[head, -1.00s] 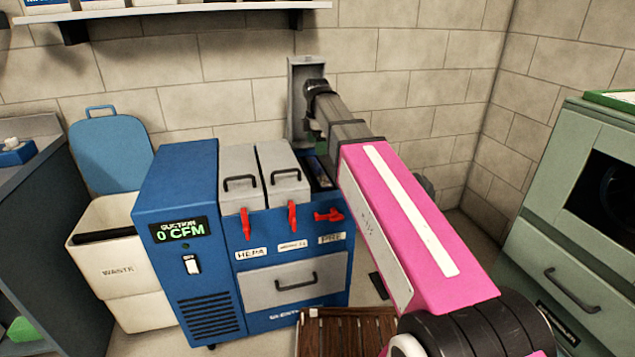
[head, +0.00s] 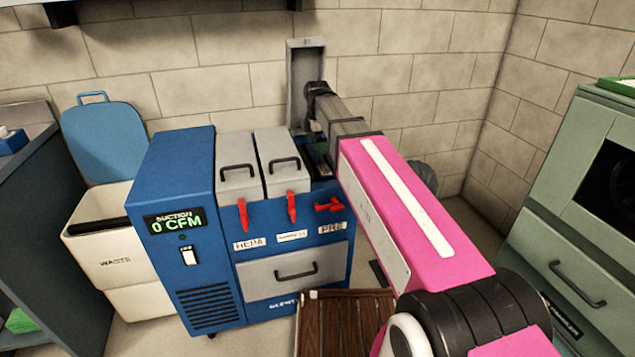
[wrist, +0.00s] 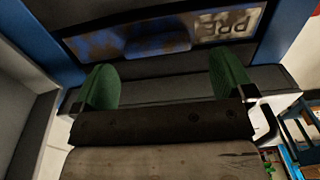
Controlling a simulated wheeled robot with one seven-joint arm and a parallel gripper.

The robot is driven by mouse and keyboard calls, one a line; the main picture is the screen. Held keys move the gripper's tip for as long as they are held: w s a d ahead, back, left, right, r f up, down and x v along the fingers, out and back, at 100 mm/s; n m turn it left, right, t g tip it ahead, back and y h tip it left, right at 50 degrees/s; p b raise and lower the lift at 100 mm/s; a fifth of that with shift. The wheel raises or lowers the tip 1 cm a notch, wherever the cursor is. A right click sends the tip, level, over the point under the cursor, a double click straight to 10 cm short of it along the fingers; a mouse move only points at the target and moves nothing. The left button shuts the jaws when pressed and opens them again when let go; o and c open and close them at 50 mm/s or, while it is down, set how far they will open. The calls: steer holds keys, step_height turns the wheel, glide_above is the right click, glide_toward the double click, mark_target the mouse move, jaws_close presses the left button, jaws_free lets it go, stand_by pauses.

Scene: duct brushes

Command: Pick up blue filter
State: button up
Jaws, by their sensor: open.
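The blue filter (wrist: 150,42) shows in the wrist view as a dirty, brown-stained blue panel in a dark frame, with a pale PRE label (wrist: 228,22) at its right. It sits in the open PRE compartment of the blue suction unit (head: 178,240). My gripper (wrist: 166,80) is open, with its two green fingertips spread apart and nothing seen between them. The fingertips are close to the filter's near edge; I cannot tell whether they touch it. In the head view my pink arm and wrist hide most of the gripper and the filter.
The PRE lid (head: 304,70) stands open upright behind my wrist. Two grey lids (head: 238,180) beside it are shut, with red latches. A white waste bin (head: 105,250) stands left, a green cabinet (head: 570,230) right, and a brown slatted surface (head: 340,325) in front.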

steer(key=shift+w+f, duration=0.2)
steer(key=shift+f, duration=2)
steer(key=c, duration=1.2)
steer(key=shift+r, duration=0.15)
steer(key=shift+r, duration=13.85)
steer(key=shift+d, duration=0.1)
